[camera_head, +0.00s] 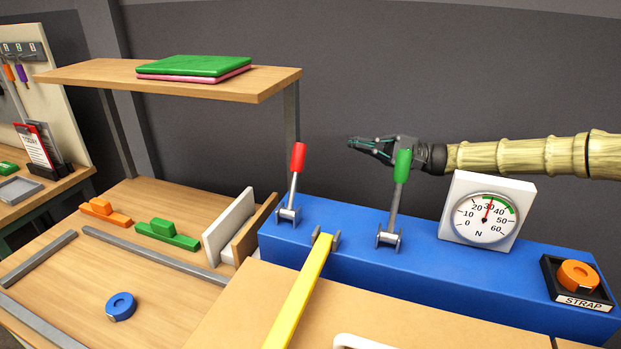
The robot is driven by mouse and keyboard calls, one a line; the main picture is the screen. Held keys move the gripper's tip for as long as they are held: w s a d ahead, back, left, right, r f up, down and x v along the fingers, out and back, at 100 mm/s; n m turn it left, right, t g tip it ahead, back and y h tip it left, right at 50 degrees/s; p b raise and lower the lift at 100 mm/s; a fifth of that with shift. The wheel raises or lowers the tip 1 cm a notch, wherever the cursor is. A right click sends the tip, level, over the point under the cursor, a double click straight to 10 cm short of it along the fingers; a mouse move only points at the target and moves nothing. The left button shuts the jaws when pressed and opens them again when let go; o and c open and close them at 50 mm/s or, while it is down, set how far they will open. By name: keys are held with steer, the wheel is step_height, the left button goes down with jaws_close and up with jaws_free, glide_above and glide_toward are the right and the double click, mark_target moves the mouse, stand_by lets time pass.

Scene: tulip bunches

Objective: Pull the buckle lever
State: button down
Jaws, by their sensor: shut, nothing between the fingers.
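Two levers stand upright on a blue block (350,252). One lever has a red grip (298,157) and leans slightly right; the other has a green grip (402,166). A yellow strap (298,295) runs from a small metal bracket between them down over a cardboard box. No label shows which lever is the buckle lever. My gripper (352,144) comes in from the right, behind the green grip, pointing left. Its fingers are shut and empty, with the tips in the space between the two grips, apart from the red one.
A white dial gauge (487,211) reads near 30 at the block's right. A wooden shelf (100,76) with green and pink items is upper left. A blue tape roll (121,306) lies on the bench.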

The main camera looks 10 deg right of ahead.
mark_target(295, 178)
step_height(295, 178, down, 7)
steer(key=b, duration=0.5)
steer(key=shift+w, duration=0.15)
steer(key=shift+s+r+p+x, duration=0.2)
steer(key=shift+s+p+x, duration=0.2)
steer(key=shift+x, duration=1.75)
steer(key=shift+s+r+p+x, duration=0.25)
steer(key=shift+s+x, duration=0.2)
steer(key=shift+x, duration=1.65)
steer(key=shift+s+r+p+x, duration=0.15)
steer(key=shift+s+p+x, duration=0.3)
steer(key=shift+x, duration=1.7)
